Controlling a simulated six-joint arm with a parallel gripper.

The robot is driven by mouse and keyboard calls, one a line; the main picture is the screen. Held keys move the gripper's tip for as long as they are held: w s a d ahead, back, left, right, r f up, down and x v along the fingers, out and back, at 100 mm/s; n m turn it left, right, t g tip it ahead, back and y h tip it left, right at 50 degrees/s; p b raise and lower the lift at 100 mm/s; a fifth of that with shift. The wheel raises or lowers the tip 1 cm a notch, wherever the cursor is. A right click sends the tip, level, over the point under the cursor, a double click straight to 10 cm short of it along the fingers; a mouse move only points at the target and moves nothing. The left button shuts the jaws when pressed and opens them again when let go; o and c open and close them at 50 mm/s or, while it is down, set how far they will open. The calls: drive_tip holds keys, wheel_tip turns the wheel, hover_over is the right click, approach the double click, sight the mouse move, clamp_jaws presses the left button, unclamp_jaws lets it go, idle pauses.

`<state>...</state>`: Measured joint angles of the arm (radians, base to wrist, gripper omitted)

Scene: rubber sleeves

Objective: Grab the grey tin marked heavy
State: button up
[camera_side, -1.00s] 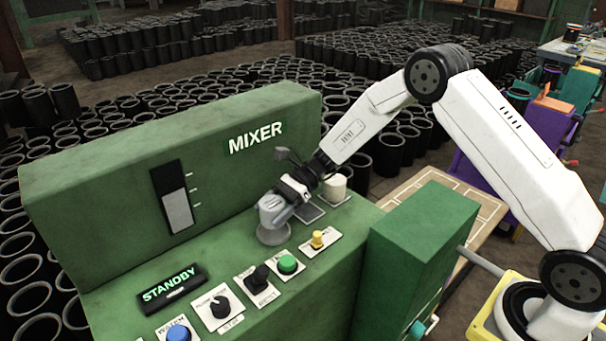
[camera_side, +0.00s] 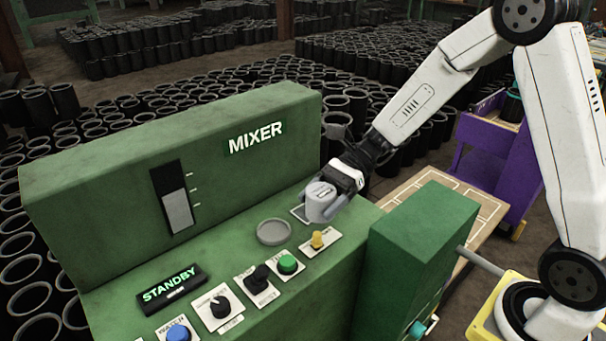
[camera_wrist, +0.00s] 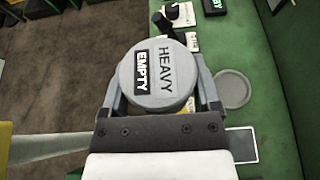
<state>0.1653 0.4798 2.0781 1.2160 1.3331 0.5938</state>
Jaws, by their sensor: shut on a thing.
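The grey tin (camera_side: 317,203) is round, and its lid shows in the wrist view (camera_wrist: 140,92) with HEAVY in dark letters and EMPTY in white on a black label. My gripper (camera_side: 327,205) is shut on the tin, with one finger on each side of it in the wrist view (camera_wrist: 160,82). The tin is held above the green mixer panel, near the yellow knob (camera_side: 317,239). The round grey pad (camera_side: 273,232) on the panel is bare, and it also shows in the wrist view (camera_wrist: 232,89).
The green mixer housing (camera_side: 100,190) rises behind the panel. Black knobs (camera_side: 258,276), a green button (camera_side: 288,264) and a blue button (camera_side: 178,333) line the front. A green box (camera_side: 420,230) stands to the right. A square plate (camera_wrist: 242,145) lies beside the round pad.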

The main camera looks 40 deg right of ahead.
drive_tip(key=shift+s+d+r, duration=0.15)
drive_tip(key=shift+s+r, duration=0.25)
drive_tip(key=shift+s, duration=0.4)
drive_tip(key=shift+w, duration=0.1)
